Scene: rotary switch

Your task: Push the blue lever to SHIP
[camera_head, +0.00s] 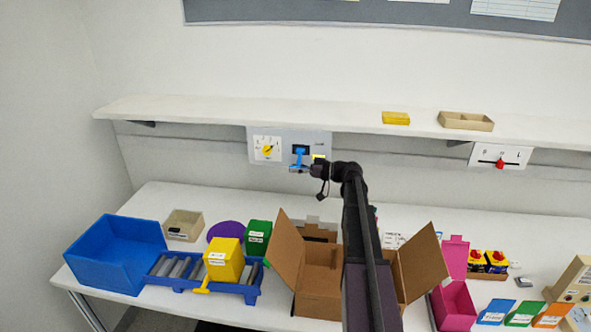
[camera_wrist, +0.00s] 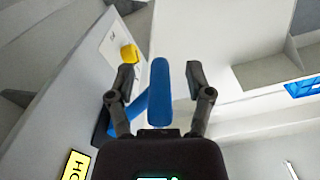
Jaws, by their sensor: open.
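The blue lever (camera_head: 300,152) sits on a grey wall panel (camera_head: 319,141) under the shelf. In the wrist view the lever's blue bar (camera_wrist: 160,92) stands between the two fingers of my gripper (camera_wrist: 160,80), with a gap on each side. My gripper (camera_head: 299,169) is open at the lever in the head view. A yellow label (camera_wrist: 76,172) with black letters, partly cut off, lies at the lower left of the wrist view. The word SHIP cannot be read in either view.
A yellow rotary knob (camera_head: 267,150) is left of the lever on the panel. A red slider (camera_head: 500,163) is far right. The shelf (camera_head: 230,108) runs above. Below on the table (camera_head: 400,214) are a blue bin (camera_head: 115,255), an open cardboard box (camera_head: 318,281) and a yellow box (camera_head: 224,260).

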